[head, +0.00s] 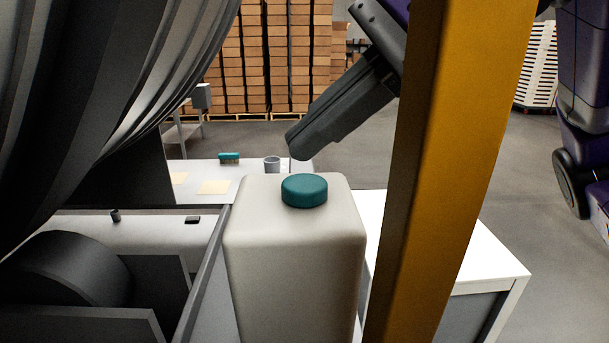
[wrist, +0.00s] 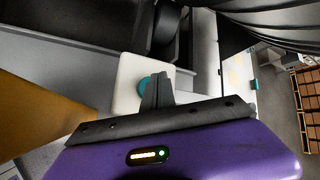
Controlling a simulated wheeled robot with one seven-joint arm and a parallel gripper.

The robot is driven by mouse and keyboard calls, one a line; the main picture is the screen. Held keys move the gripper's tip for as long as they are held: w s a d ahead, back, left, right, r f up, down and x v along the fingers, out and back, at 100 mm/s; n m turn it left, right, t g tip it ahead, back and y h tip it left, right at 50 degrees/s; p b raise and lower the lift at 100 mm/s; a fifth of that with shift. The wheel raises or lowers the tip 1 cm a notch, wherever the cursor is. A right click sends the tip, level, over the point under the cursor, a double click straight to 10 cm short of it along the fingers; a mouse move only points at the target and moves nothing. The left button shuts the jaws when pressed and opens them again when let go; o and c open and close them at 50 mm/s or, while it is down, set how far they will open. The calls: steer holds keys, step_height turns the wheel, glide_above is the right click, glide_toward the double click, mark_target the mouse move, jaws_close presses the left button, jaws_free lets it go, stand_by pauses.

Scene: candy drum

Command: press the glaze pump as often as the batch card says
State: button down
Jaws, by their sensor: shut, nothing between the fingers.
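The glaze pump appears to be the cream block-shaped container (head: 295,255) with a round teal button (head: 304,190) on top. It stands in the middle of the head view. My gripper (head: 296,147) is shut and empty, angled down from the upper right, with its tip higher in the picture than the button and apart from it. In the wrist view my shut fingers (wrist: 158,80) partly cover the teal button (wrist: 145,90) on the cream top (wrist: 128,72). Pale yellow cards (head: 214,187) lie on the white table behind; no writing is readable, so I cannot tell whether one is the batch card.
A yellow post (head: 450,170) stands close on the right. A large grey drum (head: 100,90) fills the left. A grey cup (head: 272,163) and a teal item (head: 229,156) are on the back table (head: 200,195). A white-topped stand (head: 470,265) is at right.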

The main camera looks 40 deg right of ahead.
mark_target(317, 184)
steer(key=shift+r+p, duration=1.05)
steer(key=shift+r, duration=1.15)
